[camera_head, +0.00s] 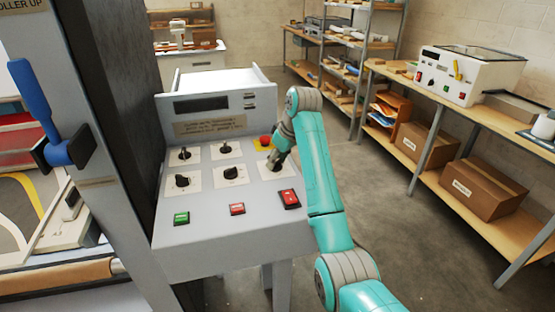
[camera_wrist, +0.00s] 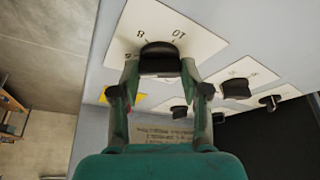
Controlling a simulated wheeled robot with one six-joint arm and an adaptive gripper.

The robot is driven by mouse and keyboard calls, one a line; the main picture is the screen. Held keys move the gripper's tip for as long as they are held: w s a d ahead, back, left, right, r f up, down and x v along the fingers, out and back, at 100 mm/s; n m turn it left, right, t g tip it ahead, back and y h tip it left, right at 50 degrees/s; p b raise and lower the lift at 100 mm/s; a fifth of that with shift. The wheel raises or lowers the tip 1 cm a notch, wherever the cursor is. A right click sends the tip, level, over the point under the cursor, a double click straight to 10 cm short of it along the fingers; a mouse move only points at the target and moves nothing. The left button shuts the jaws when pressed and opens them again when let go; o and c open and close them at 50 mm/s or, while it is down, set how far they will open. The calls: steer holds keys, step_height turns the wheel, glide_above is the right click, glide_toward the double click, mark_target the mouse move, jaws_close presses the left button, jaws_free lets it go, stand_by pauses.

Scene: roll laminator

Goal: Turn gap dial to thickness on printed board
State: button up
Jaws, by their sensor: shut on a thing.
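The control panel (camera_head: 220,222) is a grey sloped console with several black knobs on white plates. In the wrist view, a black dial (camera_wrist: 160,58) sits on a white plate (camera_wrist: 190,33) with the marks "8" and "10" readable beside it. My gripper (camera_wrist: 160,75) is shut on this dial, one finger on each side. In the head view, my gripper (camera_head: 277,160) is at the rightmost knob plate (camera_head: 281,170) and hides most of that dial. The printed board (camera_head: 210,126) is a brown label above the knobs; its text is too small to read.
A red emergency button (camera_head: 265,141) on yellow stands close to my gripper. Green (camera_head: 181,218) and red (camera_head: 237,209) buttons line the panel's front. A blue-handled lever (camera_head: 40,105) is at left. A workbench (camera_head: 470,118) and shelves stand right, with open floor between.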

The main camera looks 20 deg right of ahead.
steer(key=m+h, duration=0.1)
steer(key=m, duration=0.2)
steer(key=m+h, duration=0.1)
steer(key=m, duration=0.2)
steer(key=shift+s+a+m+t+h, duration=0.1)
steer(key=shift+a+m+t+h, duration=0.1)
steer(key=shift+m+t+h, duration=0.1)
steer(key=m, duration=0.2)
steer(key=m+h, duration=0.1)
steer(key=m, duration=0.1)
steer(key=m+h, duration=0.1)
steer(key=m, duration=0.1)
steer(key=shift+a, duration=0.25)
steer(key=m+g+h, duration=0.1)
steer(key=m, duration=0.2)
steer(key=m+g+h, duration=0.1)
steer(key=m, duration=0.2)
steer(key=shift+w+a+m, duration=0.15)
steer(key=shift+w+m, duration=0.05)
steer(key=shift+m, duration=0.1)
steer(key=m+g, duration=0.2)
steer(key=m, duration=0.3)
steer(key=shift+w, duration=0.15)
steer(key=shift+f+m, duration=0.1)
steer(key=shift+m, duration=0.2)
steer(key=o, duration=1.1)
steer(key=shift+o, duration=0.2)
